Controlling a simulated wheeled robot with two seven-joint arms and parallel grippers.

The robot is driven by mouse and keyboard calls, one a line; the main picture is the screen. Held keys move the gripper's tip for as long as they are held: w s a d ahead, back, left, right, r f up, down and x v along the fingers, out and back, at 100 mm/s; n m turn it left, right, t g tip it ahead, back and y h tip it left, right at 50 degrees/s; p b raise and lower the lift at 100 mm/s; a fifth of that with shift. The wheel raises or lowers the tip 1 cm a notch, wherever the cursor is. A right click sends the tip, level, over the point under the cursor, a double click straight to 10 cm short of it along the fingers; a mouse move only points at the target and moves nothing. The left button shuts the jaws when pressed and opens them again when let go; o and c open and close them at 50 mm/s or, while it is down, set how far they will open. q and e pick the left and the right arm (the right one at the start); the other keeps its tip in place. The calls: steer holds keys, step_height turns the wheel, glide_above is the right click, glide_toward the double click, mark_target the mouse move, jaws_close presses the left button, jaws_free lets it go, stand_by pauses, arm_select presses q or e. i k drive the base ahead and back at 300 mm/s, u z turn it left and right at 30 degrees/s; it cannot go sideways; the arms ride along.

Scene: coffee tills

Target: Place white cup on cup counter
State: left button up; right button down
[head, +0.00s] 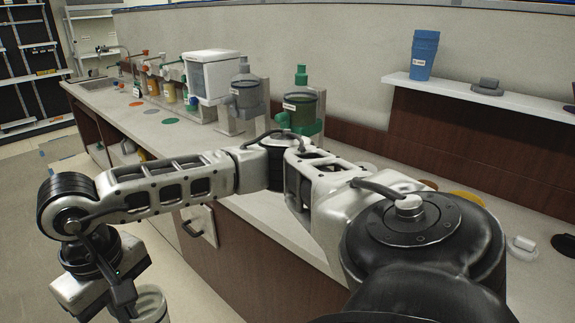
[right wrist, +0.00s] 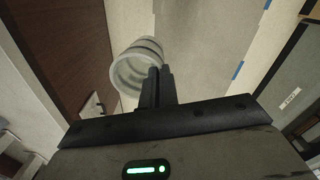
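A white cup (head: 151,303) shows at the lower left of the head view, cut off by the bottom edge. My right gripper (right wrist: 160,72) is shut on the cup's wall in the right wrist view, where the whitish, ribbed cup (right wrist: 146,45) shows beyond the fingers. The cup is held over the floor in front of the long counter. The pale counter top (head: 230,143) runs behind my right arm. A raised shelf (head: 520,100) at the right holds a stack of blue cups (head: 424,52). My left gripper is out of view.
Dispensers, among them a green one (head: 303,105) and a grey one (head: 246,95), stand along the counter's back. Coloured discs, such as a green disc (head: 170,121), lie on the top. A grey lidded item (head: 487,87) sits on the shelf. The floor (head: 20,215) at left is clear.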

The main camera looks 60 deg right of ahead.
mark_target(527, 299)
steer(key=k, duration=1.35)
steer(key=z, duration=1.45)
steer(key=i, duration=0.5)
steer(key=z, duration=0.05)
